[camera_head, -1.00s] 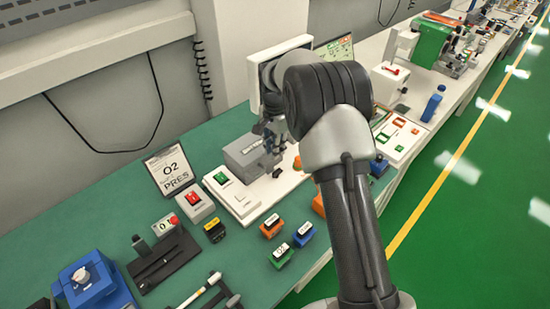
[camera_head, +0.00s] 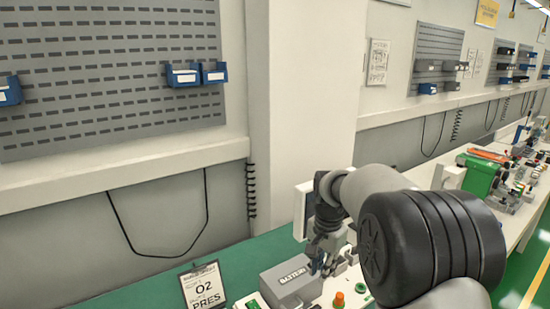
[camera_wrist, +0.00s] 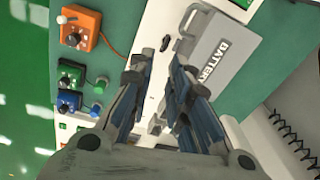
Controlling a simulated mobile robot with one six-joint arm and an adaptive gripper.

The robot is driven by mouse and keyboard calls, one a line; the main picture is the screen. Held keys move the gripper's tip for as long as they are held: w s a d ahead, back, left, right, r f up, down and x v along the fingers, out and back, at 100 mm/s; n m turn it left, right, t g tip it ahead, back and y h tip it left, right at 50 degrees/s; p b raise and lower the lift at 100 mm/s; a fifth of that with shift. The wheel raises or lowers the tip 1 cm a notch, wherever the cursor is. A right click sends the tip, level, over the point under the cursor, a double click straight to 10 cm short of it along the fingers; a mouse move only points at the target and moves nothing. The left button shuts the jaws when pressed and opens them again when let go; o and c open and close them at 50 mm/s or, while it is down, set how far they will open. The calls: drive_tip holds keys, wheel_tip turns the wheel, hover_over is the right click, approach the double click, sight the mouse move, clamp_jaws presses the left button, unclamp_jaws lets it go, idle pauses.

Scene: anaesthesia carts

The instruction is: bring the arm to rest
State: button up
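My arm reaches in from the lower right of the head view, with its large black joint in front. My gripper (camera_head: 322,262) points down beside a grey box marked BATTERY (camera_head: 290,280) on the bench. In the wrist view my gripper (camera_wrist: 158,62) has its two fingers apart with nothing between them. The battery box (camera_wrist: 235,65) lies just right of the fingers in that view, with its grey handle close to the right finger. I cannot tell whether they touch.
An O2 PRES sign (camera_head: 203,287) stands left of the box. An orange device (camera_wrist: 80,25), a green device (camera_wrist: 70,77) and a blue device (camera_wrist: 68,102) sit left of my fingers. A grey pegboard (camera_head: 110,70) with blue bins hangs on the wall. A green machine (camera_head: 480,177) stands farther right.

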drive_tip(key=s+r+n+t, duration=0.1)
drive_tip(key=s+r+n, duration=0.1)
drive_tip(key=s+r, duration=0.5)
drive_tip(key=s+r+n+t, duration=0.1)
drive_tip(key=s+r+n, duration=0.3)
drive_tip(key=s, duration=0.6)
drive_tip(key=s+d+f+n+t, duration=0.1)
drive_tip(key=s+n, duration=0.2)
drive_tip(key=s, duration=1.4)
drive_tip(key=shift+f+n+t, duration=0.25)
drive_tip(key=shift+n+t, duration=0.05)
drive_tip(key=shift+t, duration=0.1)
drive_tip(key=shift+w, duration=0.1)
